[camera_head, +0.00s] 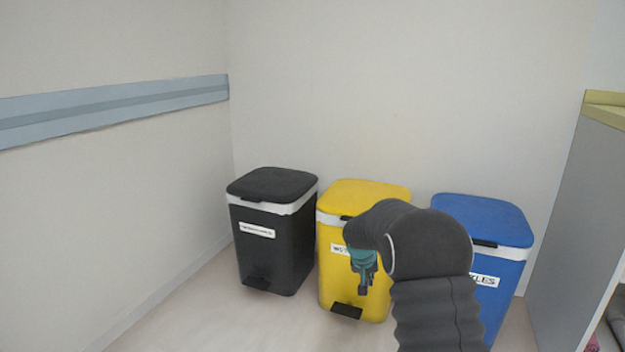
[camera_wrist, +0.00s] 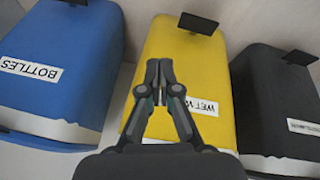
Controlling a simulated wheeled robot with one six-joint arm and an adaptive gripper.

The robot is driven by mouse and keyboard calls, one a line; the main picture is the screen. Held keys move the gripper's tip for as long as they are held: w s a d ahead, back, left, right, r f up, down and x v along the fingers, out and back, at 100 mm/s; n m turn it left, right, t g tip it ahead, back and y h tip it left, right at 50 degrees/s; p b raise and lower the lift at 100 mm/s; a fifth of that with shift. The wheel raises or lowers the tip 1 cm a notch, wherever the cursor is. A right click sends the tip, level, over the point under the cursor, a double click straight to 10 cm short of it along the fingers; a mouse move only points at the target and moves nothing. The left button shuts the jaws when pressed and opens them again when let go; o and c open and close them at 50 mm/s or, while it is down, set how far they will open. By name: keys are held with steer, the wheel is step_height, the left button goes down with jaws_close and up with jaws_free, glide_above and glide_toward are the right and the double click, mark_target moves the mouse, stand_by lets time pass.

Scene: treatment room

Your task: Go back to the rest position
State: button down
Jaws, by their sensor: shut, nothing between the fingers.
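My gripper (camera_head: 363,284) hangs in front of the yellow bin in the head view, pointing down. In the wrist view my gripper (camera_wrist: 159,68) has its fingertips together over the yellow bin's front, with nothing between them. My dark arm comes up from the bottom right of the head view and hides part of the yellow and blue bins.
A black bin (camera_head: 270,245), a yellow bin (camera_head: 340,285) and a blue bin (camera_head: 511,262) stand in a row by the back wall, lids closed. A grey cabinet (camera_head: 575,200) stands at the right. A blue rail (camera_head: 120,107) runs along the left wall. Floor at front left is clear.

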steer(key=s+r+y+p, duration=0.1)
steer(key=s+r+p, duration=0.2)
steer(key=s+r, duration=0.6)
steer(key=s+a+r+n+t+p, duration=0.1)
steer(key=s+r+p, duration=0.3)
steer(key=s+r, duration=0.6)
steer(key=s+r+y+p, duration=0.1)
steer(key=s+r, duration=0.8)
steer(key=s, duration=1.8)
steer(key=shift+a+r+n+t+y+p, duration=0.3)
steer(key=shift+n+p, duration=0.1)
steer(key=shift+p, duration=0.9)
